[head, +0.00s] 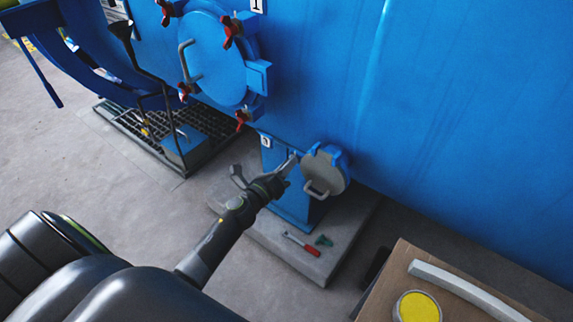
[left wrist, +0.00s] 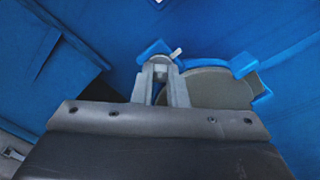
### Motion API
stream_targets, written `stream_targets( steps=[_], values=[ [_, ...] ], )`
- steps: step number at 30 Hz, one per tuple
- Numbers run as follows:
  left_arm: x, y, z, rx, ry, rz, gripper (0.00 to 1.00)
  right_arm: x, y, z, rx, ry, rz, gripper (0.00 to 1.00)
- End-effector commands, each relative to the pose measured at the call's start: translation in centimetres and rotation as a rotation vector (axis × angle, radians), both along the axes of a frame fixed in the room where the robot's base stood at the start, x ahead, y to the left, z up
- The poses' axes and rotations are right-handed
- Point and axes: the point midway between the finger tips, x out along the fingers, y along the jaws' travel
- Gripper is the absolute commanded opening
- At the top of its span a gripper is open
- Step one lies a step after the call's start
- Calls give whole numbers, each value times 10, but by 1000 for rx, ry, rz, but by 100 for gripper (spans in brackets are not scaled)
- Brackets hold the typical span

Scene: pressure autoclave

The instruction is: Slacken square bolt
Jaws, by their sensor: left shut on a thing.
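The small round grey hatch (head: 325,173) with a handle sits low on the blue vessel, with blue lugs at its rim. It also shows in the left wrist view (left wrist: 215,88). My left gripper (head: 291,163) reaches the hatch's left side. In the left wrist view its fingers (left wrist: 160,72) are shut on a small grey metal piece at a blue lug (left wrist: 155,50), which I take to be the square bolt. The fingers hide most of it. A short pale pin (left wrist: 176,53) sticks out just beyond the fingertips. My right gripper is not in view.
A large round blue door (head: 215,60) with red-knobbed clamps is at the upper left. A red-handled tool (head: 300,243) and a small green item (head: 324,241) lie on the plinth below. A brown box top with a yellow-topped round object (head: 417,307) is at the lower right.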

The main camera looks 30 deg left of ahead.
Motion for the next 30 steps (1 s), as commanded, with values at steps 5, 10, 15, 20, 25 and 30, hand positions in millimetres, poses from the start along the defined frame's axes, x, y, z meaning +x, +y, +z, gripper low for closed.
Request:
stream_targets(
  steps=[5, 10, 15, 20, 25, 30],
  values=[
    [0, 0, 0, -169, 26, 1, 0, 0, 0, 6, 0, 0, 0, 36],
    [0, 0, 0, -328, 49, 0, 0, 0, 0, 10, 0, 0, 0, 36],
    [-1, 1, -1, -489, 71, 1, 0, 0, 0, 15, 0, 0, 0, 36],
    [-1, 1, 0, -639, 92, 1, 0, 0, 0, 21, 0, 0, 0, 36],
    [-1, 1, -1, -799, 114, 1, 0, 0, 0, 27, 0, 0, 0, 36],
    [-1, 1, -1, -958, 137, 1, 0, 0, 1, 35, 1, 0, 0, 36]
  ],
)
